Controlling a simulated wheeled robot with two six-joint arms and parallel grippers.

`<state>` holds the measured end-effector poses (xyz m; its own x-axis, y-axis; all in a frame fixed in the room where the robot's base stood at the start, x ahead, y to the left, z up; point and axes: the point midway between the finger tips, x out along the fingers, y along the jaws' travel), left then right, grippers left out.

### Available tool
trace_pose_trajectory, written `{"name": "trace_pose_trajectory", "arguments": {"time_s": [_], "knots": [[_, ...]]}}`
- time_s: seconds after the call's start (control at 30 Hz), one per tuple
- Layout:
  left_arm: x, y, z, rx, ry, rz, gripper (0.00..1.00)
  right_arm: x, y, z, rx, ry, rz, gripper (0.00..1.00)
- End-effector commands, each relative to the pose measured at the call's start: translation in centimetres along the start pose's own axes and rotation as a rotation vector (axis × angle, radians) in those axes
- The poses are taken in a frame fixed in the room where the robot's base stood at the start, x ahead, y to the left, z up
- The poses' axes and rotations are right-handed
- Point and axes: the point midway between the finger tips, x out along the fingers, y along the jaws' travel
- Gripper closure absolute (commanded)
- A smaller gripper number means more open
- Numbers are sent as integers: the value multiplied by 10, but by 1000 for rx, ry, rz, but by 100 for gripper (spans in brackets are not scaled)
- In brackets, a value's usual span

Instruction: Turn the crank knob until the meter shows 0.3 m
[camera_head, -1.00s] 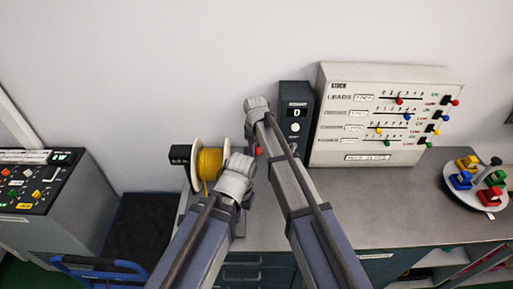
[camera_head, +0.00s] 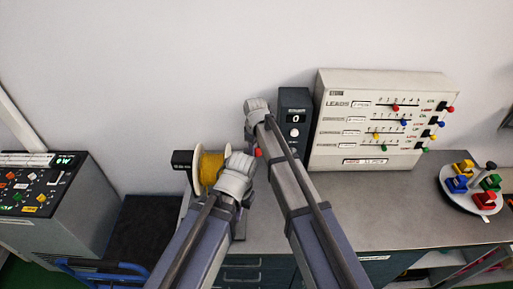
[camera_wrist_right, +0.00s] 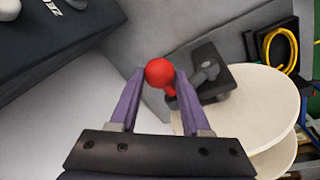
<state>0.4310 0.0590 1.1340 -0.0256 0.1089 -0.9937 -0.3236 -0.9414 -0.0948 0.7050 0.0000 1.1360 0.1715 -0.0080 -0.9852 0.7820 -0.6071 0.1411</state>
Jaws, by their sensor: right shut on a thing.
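The red crank knob (camera_head: 258,152) shows beside the right arm, right of the yellow cable spool (camera_head: 210,168). In the right wrist view the red knob (camera_wrist_right: 159,72) sits between the two purple fingertips of my right gripper (camera_wrist_right: 158,80), which is shut on it. A dark crank arm and block (camera_wrist_right: 212,75) lie behind it, beside the spool's pale flange (camera_wrist_right: 255,110). The dark meter box (camera_head: 294,120) has a small display that seems to read 0. My left gripper (camera_head: 238,178) is in front of the spool; its fingers are hidden.
A pale panel (camera_head: 350,130) with coloured sliders stands at the right on the grey bench (camera_head: 375,215). A round tray (camera_head: 455,197) of coloured blocks is at the far right. A control console (camera_head: 50,220) stands at the left. The bench front centre is clear.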

Motion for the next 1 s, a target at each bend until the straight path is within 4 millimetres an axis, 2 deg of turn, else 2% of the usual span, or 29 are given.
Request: {"name": "trace_pose_trajectory", "arguments": {"time_s": [0.03, 0.43, 0.83, 1.0], "knots": [[-4, 0, 0, 0, 0, 0, 100, -5, -6, 2, 1, -1, -11, 100], [-4, 0, 0, 0, 0, 0, 100, -5, -7, 2, 1, -2, -11, 100], [-17, -2, 1, 0, 0, 0, 100, -22, -20, 13, 1, -2, -10, 100], [-18, -2, 1, 0, 0, 0, 100, -23, -22, 14, 1, -1, -10, 100]]}}
